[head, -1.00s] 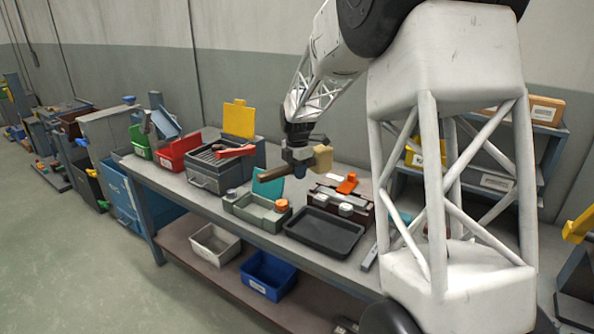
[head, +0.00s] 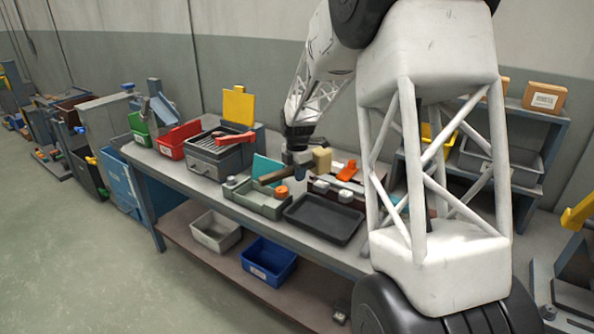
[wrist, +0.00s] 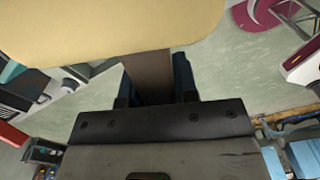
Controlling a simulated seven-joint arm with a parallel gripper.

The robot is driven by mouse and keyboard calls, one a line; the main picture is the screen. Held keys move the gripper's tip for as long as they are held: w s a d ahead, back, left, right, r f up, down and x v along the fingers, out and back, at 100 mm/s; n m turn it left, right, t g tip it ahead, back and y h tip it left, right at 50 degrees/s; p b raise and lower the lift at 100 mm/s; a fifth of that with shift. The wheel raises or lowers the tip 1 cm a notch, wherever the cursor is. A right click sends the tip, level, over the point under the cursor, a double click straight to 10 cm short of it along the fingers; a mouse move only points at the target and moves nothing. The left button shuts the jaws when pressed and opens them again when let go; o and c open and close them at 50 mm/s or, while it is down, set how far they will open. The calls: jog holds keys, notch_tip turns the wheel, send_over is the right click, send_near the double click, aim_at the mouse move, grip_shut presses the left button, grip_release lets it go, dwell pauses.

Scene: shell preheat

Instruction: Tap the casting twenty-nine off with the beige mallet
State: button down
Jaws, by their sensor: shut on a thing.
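My gripper (head: 297,168) is shut on the brown handle (head: 271,178) of the beige mallet. The mallet's beige head (head: 322,160) is to the right of the jaws; it also fills the top of the wrist view (wrist: 110,25). The mallet is held low over the bench, around the grey box with the teal lid (head: 262,204); I cannot tell whether it touches anything. Pale round pieces (head: 345,195) sit on a dark brown block right of that box. No number is readable, so I cannot tell which piece is casting twenty-nine.
A black tray (head: 322,236) lies in front of the brown block. An orange knob (head: 281,191) is at the grey box. A grey oven-like unit (head: 208,165) with a red handle and a yellow panel, and red (head: 175,148) and green bins, stand left. The floor in front is clear.

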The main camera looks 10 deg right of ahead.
notch_tip(320, 180, down, 7)
jog(key=shift+f, duration=0.15)
dwell(0.4)
dwell(0.4)
jog(key=shift+r, duration=5.6)
